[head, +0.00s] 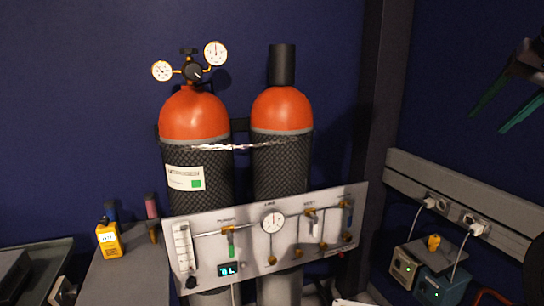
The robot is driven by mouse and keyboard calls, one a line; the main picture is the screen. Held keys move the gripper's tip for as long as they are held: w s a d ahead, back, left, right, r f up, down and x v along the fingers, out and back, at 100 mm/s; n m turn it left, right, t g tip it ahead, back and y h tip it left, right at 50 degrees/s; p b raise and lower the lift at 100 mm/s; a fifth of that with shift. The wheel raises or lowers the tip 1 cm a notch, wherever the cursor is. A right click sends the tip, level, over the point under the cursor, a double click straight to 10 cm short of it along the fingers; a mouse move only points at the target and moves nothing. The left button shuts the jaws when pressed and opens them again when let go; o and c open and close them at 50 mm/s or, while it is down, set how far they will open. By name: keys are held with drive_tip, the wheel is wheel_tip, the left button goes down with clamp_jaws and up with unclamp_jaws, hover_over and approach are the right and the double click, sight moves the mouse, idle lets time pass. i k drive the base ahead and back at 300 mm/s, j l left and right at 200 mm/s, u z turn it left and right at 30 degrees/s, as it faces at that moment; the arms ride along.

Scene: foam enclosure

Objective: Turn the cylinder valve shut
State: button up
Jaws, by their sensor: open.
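Two gas cylinders with orange shoulders and dark mesh sleeves stand against the blue wall. The left cylinder (194,118) carries a regulator (193,72) with a black front knob and two round white gauges. A small black handle, apparently the cylinder valve (189,51), sits above the regulator; how far it is turned cannot be told. The right cylinder (281,108) has a tall black cap (282,65). My gripper (487,124) is at the upper right, open and empty, its green fingers pointing down-left, well apart from the cylinders.
A chain (235,147) runs across both cylinders. A panel (250,250) with a gauge, flowmeter and small valves stands before them. A yellow handheld meter (109,240) sits on the left grey surface. Boxes (405,265) and wall sockets are at right. Space between gripper and cylinders looks clear.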

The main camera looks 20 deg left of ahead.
sight(189, 51)
drive_tip(key=i+j+u, duration=0.1)
drive_tip(key=j+u, duration=0.3)
drive_tip(key=i+j+u, duration=0.1)
drive_tip(key=j+u, duration=0.15)
drive_tip(key=u, duration=0.15)
drive_tip(key=i+j+u, duration=0.15)
drive_tip(key=j+u, duration=0.25)
drive_tip(key=i+l, duration=0.1)
